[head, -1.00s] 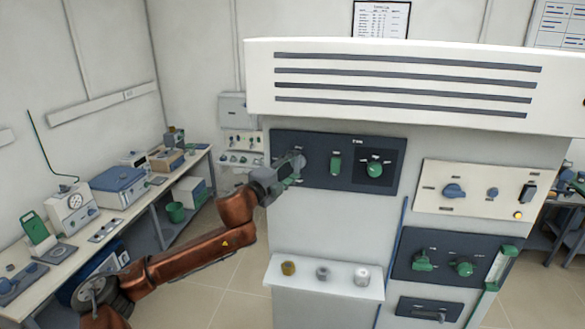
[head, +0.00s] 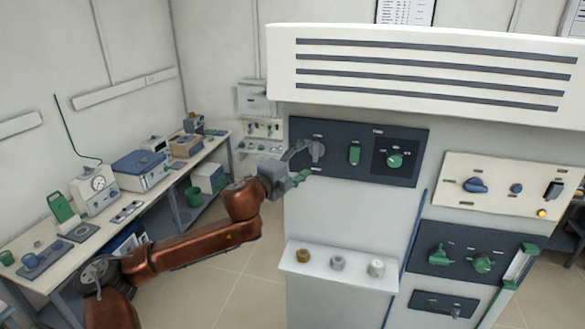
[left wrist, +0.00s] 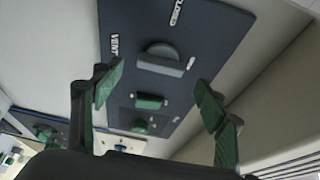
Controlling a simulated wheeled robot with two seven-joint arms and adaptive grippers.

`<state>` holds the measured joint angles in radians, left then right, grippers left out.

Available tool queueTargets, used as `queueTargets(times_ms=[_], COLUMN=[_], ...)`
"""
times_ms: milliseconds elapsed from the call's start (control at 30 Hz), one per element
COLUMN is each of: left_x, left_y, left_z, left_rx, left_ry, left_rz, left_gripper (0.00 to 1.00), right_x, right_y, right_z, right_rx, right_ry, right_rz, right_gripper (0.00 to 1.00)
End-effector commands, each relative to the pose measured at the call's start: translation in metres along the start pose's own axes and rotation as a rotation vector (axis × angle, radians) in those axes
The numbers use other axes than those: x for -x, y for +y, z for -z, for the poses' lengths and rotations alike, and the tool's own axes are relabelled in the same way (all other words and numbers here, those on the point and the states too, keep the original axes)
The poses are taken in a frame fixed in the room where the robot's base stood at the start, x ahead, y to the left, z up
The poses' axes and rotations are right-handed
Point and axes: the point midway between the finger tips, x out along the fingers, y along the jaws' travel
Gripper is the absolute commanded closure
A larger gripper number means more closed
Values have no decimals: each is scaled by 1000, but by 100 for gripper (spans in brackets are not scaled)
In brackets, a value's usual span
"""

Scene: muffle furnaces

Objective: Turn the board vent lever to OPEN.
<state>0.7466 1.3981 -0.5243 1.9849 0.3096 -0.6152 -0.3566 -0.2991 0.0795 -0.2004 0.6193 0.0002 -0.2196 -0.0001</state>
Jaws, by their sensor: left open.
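The dark board (head: 345,170) is on the upper left of the white furnace front. Its vent lever (head: 316,151) is a grey round knob with a bar, near the board's left end. My left gripper (head: 300,162) is open just left of the lever, partly in front of the board. In the left wrist view, the lever (left wrist: 160,66) lies ahead, between the open green-padded fingers (left wrist: 158,92) and apart from both. VENT and CLOSED labels show beside it. Any OPEN label is not readable. My right gripper is not in view.
The board also carries a green switch (head: 354,154) and a green dial (head: 394,160). A shelf (head: 340,278) with three small knobs juts out below. A cream panel (head: 500,190) is on the right. A bench (head: 130,215) with instruments runs along the left wall.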

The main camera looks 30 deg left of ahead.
Motion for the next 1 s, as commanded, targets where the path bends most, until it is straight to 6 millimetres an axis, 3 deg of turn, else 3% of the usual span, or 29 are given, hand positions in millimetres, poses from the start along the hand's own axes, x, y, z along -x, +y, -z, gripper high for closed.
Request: queueTargets(times_ms=[100,400,633,1000], left_x=[25,64,78,80], left_y=[2,3,1,0], left_z=[0,-2,0,0], left_rx=[-6,-1,0,-1], left_ry=[-1,-4,-1,1], left_rz=[-5,-4,-2,-1], left_gripper=[33,33,33,33], right_x=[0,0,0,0], right_y=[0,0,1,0], right_z=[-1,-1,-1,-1], right_rx=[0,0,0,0], right_ry=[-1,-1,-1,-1], right_rz=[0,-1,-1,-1], right_gripper=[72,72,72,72])
